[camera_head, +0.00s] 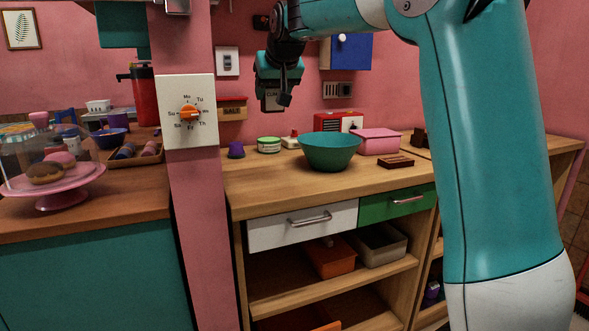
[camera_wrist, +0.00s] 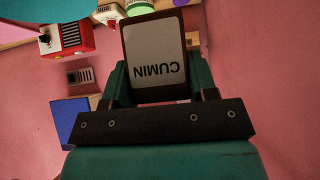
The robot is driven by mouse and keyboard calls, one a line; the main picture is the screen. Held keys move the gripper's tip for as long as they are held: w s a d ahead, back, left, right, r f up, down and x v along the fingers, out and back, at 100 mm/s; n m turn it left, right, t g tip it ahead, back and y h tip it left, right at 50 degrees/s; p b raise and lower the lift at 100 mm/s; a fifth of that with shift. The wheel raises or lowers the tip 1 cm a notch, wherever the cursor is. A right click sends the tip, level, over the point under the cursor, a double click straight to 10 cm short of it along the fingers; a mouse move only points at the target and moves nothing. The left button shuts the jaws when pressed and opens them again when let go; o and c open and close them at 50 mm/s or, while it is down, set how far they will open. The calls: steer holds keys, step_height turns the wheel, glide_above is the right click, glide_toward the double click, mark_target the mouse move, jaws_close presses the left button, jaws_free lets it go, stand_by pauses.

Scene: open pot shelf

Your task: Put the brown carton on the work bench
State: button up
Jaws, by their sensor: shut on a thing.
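The brown carton (camera_wrist: 158,62) has a white label reading CUMIN, upside down in the wrist view. My gripper (camera_head: 279,82) is shut on the carton, with one finger on each side of it. In the head view the carton (camera_head: 271,100) is partly hidden behind my gripper, held up in the air near the pink wall. The wooden work bench (camera_head: 270,187) lies below and shows several things on top, with a bare stretch along its front left.
On the bench stand a teal bowl (camera_head: 330,150), a pink box (camera_head: 378,141), a purple cup (camera_head: 236,149), a green-lidded jar (camera_head: 269,145) and a dark brown block (camera_head: 395,162). A pink pillar (camera_head: 203,220) rises left of the bench. A blue wall box (camera_head: 350,52) hangs behind my arm.

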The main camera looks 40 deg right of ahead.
step_height(320, 180, down, 18)
steer(key=b, duration=0.5)
steer(key=shift+r, duration=0.15)
steer(key=o, duration=0.9)
